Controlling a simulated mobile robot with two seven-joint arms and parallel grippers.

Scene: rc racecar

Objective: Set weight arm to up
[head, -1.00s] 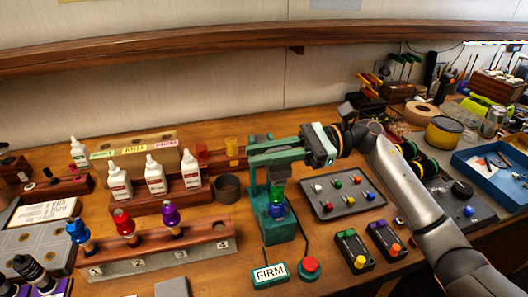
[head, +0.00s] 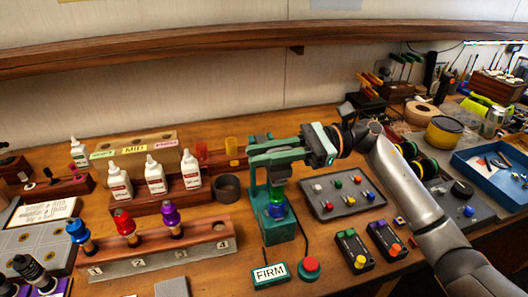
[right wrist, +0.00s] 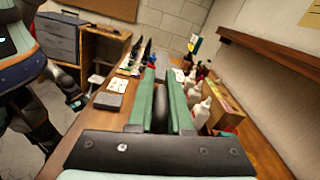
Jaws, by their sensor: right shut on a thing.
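The green test stand (head: 278,230) stands upright on the bench near the middle of the head view. It holds a shock with a green upper part and a blue lower part (head: 276,210). My right gripper (head: 262,153) reaches in from the right across the top of the stand. Its green fingers lie about level and hide most of the stand's top. In the right wrist view the fingers (right wrist: 162,95) are shut on a dark upright piece (right wrist: 160,108), apparently the weight arm. Its full shape and tilt are hidden. My left gripper is not in the head view.
A FIRM sign (head: 270,274) and a red button (head: 309,268) are in front of the stand. A grey tray of coloured pieces (head: 344,207) lies right of it. A numbered rack (head: 150,250) and white bottles (head: 156,180) are to the left.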

